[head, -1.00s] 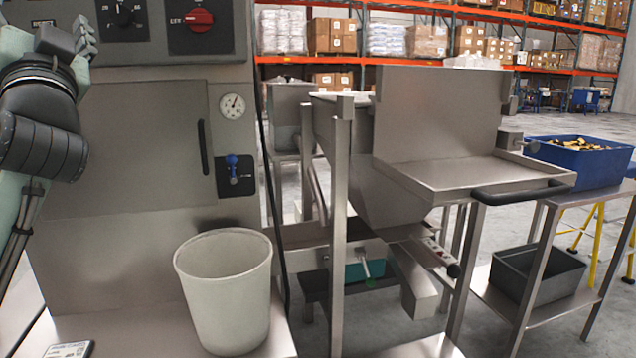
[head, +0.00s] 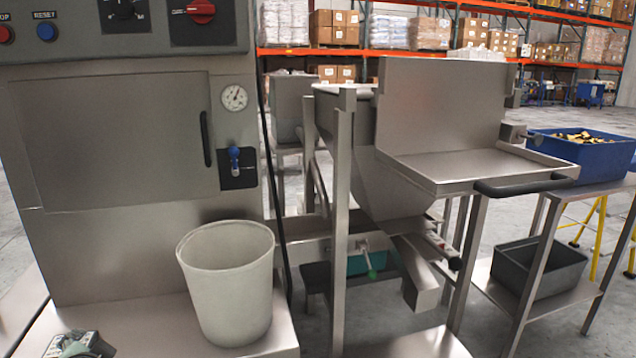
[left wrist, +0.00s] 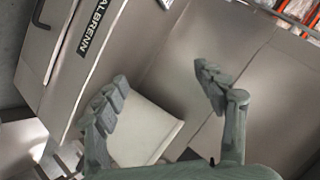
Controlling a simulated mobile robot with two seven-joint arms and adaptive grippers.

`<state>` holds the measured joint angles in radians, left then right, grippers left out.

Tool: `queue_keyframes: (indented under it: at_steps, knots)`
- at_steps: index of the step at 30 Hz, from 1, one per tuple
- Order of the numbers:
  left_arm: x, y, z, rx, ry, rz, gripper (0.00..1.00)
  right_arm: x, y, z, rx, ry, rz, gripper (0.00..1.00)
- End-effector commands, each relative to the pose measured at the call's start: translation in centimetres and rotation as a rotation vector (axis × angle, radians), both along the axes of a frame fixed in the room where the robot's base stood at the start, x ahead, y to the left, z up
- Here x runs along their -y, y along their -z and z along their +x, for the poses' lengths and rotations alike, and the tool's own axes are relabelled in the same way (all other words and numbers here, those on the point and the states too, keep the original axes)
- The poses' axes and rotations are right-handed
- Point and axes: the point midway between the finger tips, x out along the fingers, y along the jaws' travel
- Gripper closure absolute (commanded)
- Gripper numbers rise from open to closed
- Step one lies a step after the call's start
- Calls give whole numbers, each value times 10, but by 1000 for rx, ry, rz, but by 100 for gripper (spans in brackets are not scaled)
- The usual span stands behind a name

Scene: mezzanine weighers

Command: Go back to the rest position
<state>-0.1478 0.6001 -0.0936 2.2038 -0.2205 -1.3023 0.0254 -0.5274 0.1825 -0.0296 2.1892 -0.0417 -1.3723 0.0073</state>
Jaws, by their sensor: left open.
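My left gripper (left wrist: 162,82) is open in the left wrist view, its two grey-green fingers spread apart with nothing held between them. A pale bin (left wrist: 148,128) shows beyond the fingers in that view, apart from them as far as I can tell. In the head view the left arm no longer crosses the machine. Only a small grey-green part, which looks like mine, shows at the bottom left edge. My right gripper is in neither view.
A grey machine (head: 115,150) with a panel and gauge stands at the left. The pale bin (head: 228,285) stands on its ledge. A steel hopper (head: 440,120) stands centre. A blue crate (head: 585,152) and a dark crate (head: 540,270) are on the right stand.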

Motion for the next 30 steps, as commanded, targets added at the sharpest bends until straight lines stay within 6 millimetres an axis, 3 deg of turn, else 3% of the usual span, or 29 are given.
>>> queue_keyframes:
  at_steps: [1, 6, 16, 30]
  knots:
    - [-2, 30, -23, -76, -7, -17, 29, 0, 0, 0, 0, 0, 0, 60]
    - [-4, 92, -80, -250, -26, -61, 29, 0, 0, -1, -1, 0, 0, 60]
    - [-7, 162, -177, -494, -60, -120, 29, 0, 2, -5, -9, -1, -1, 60]
    - [115, 203, -200, -484, -174, -505, 29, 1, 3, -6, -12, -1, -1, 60]
